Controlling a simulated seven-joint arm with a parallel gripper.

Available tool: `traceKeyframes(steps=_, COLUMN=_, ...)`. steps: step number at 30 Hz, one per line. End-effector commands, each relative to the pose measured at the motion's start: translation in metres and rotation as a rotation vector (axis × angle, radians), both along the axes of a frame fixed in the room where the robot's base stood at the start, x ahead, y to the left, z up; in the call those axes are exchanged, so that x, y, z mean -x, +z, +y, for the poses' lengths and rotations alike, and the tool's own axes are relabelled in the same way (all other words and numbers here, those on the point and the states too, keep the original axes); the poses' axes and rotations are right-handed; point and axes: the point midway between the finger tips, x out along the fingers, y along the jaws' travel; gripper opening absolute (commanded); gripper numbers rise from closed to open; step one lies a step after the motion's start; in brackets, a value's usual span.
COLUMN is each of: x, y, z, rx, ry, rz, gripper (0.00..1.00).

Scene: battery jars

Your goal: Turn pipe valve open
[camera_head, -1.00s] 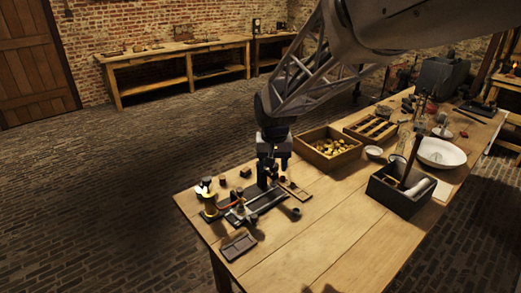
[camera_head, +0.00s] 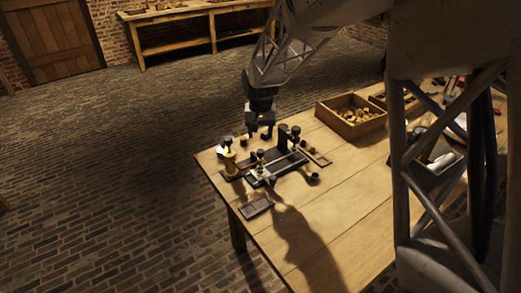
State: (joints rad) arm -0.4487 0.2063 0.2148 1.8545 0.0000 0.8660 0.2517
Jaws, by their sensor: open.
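A small apparatus on a black base (camera_head: 290,164) stands near the table's left corner. It carries a yellow cylinder with a dark top (camera_head: 230,162) at its left, a small dark-topped fitting (camera_head: 261,160) near the middle and a black post (camera_head: 283,136) at the back. A reddish piece lies between cylinder and fitting. I cannot tell which part is the pipe valve. My gripper (camera_head: 259,135) is open, fingers pointing down, in the picture just left of the black post and above the fitting. I see nothing between its fingers; I cannot tell its exact height.
A small dark tray (camera_head: 256,207) lies in front of the base, and a small dark cup (camera_head: 314,178) stands to its right. A wooden box of yellowish pieces (camera_head: 350,117) stands behind right. My arm hides part of the table's right side. The table's front middle is clear.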

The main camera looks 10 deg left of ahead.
Motion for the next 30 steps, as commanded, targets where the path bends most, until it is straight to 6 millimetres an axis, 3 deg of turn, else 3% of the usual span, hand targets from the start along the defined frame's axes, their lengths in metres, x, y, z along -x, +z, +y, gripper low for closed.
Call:
traceKeyframes(steps=11, x=0.0, y=-0.013, z=0.0, rx=0.0, ry=0.0, rz=0.001, gripper=0.55)
traceKeyframes(steps=24, x=0.0, y=-0.062, z=0.0, rx=0.0, ry=0.0, rz=0.001, gripper=0.55)
traceKeyframes(steps=30, x=0.0, y=-0.075, z=0.0, rx=-0.001, ry=0.0, rz=0.0, gripper=0.55)
